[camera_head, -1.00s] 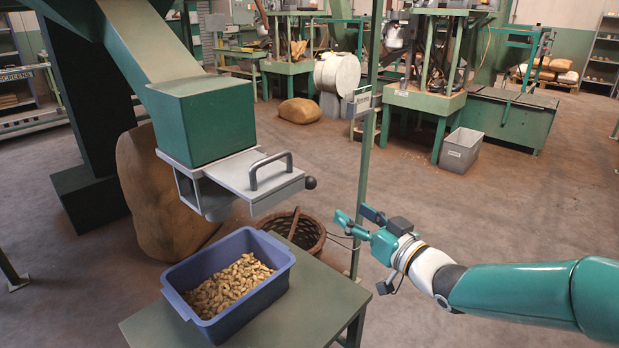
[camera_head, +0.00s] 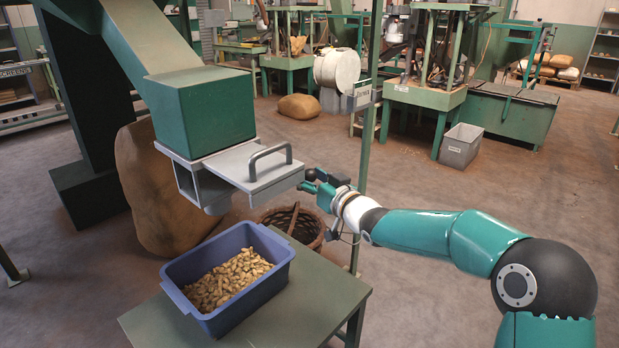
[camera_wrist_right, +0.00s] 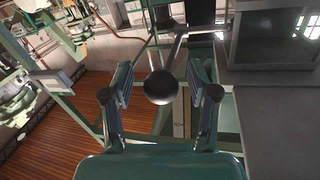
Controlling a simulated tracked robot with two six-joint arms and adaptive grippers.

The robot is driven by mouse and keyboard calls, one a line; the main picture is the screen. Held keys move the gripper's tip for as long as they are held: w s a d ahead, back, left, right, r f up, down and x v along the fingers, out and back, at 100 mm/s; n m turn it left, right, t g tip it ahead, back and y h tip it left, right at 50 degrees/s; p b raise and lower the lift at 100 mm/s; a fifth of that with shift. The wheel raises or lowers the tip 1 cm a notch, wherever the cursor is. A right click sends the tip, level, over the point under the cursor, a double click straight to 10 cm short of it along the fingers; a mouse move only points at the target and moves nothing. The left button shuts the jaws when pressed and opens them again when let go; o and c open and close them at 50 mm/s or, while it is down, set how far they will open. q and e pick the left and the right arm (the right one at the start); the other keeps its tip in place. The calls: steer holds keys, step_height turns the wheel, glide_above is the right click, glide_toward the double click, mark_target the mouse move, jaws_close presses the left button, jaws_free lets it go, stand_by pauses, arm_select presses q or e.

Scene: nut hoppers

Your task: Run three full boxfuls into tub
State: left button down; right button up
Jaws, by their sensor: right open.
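The blue tub (camera_head: 248,304) stands on a green table under the chute and holds a layer of peanuts (camera_head: 228,279). Above it hangs the green box (camera_head: 202,112) at the chute's lower end. Under the box is a grey slide plate (camera_head: 238,162) with a bar handle (camera_head: 270,158) and a dark round knob (camera_head: 309,174) at its right. My right gripper (camera_head: 313,182) is at the knob. In the right wrist view the knob (camera_wrist_right: 161,87) sits between the open fingers, with gaps on both sides. My left gripper is not in view.
The green table (camera_head: 310,318) has bare top to the right of the tub. A wicker basket (camera_head: 290,224) stands on the floor behind it. A large brown sack (camera_head: 150,190) leans behind the box. A thin green post (camera_head: 366,160) rises just behind my right gripper.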

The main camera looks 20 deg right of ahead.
jaws_close()
stand_by(0.4)
